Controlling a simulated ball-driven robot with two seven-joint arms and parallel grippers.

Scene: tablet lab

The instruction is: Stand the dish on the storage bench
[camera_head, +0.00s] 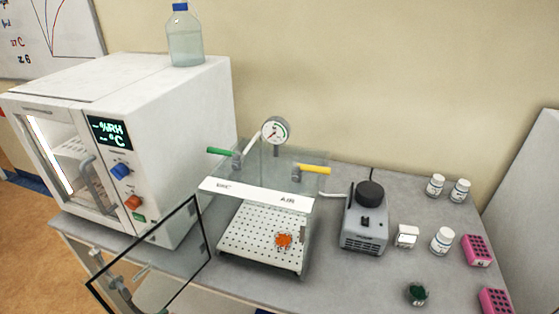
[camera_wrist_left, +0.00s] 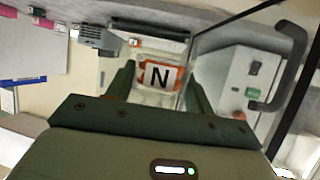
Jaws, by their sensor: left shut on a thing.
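In the left wrist view my left gripper (camera_wrist_left: 159,72) is shut on a clear dish (camera_wrist_left: 146,97). The dish carries an orange-edged label with a black N and sits between the two green fingers. The dish's rim and base are hard to make out. I cannot clearly make out my left gripper or the dish in the head view. My right gripper is in neither view. No surface in view can be surely told as the storage bench.
A clear vacuum cabinet (camera_head: 255,190) has orange material (camera_head: 284,240) on its perforated plate. Its black-edged glass door (camera_head: 206,240) stands open. A white climate chamber (camera_head: 170,110) is at left. A grey pump (camera_head: 365,225), white bottles (camera_head: 442,240) and pink racks (camera_head: 477,250) stand at right.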

